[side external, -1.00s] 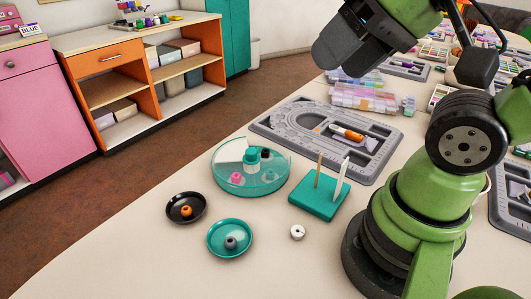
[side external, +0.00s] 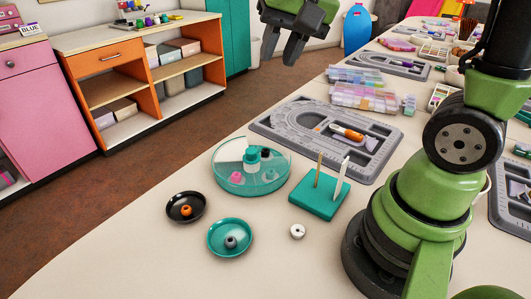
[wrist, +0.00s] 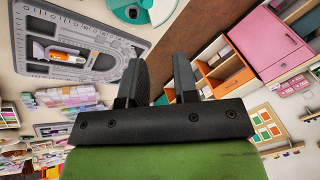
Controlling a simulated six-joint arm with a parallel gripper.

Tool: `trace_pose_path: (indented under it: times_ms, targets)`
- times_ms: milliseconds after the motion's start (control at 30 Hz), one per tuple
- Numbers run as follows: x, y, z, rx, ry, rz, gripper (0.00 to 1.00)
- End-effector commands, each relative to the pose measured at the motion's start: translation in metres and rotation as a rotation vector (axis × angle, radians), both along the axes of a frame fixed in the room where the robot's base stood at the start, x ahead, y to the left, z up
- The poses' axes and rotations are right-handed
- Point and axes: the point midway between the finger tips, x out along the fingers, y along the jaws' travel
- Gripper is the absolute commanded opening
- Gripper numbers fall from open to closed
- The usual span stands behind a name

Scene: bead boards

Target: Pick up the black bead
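A small dark bead (side external: 265,153), which looks black, sits in the clear-walled teal round tray (side external: 222,178), beside a teal upright piece (side external: 252,157) and a pink bead (side external: 236,177). A dark grey bead (side external: 231,242) lies in a teal dish (side external: 216,247). My gripper (side external: 282,48) is high above and behind the tray, well away from all beads. Its two dark fingers stand apart with nothing between them, also in the wrist view (wrist: 161,72).
A black dish (side external: 173,213) holds an orange bead (side external: 186,210). A white bead (side external: 297,231) lies on the table. A teal block (side external: 318,205) with two upright sticks stands right of the tray. A grey bead board (side external: 270,128) lies behind. The front left table is clear.

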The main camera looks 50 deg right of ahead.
Motion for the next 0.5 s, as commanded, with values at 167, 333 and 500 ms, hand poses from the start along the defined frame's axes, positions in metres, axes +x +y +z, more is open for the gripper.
trace_pose_path:
  times_ms: [167,333,500]
  targets:
    - [0.048,-0.030,-0.050,0.024,0.143,-0.177,0.28]
    - [0.078,-0.059,-0.110,0.036,0.258,-0.339,0.28]
    - [0.089,-0.078,-0.160,0.041,0.337,-0.450,0.28]
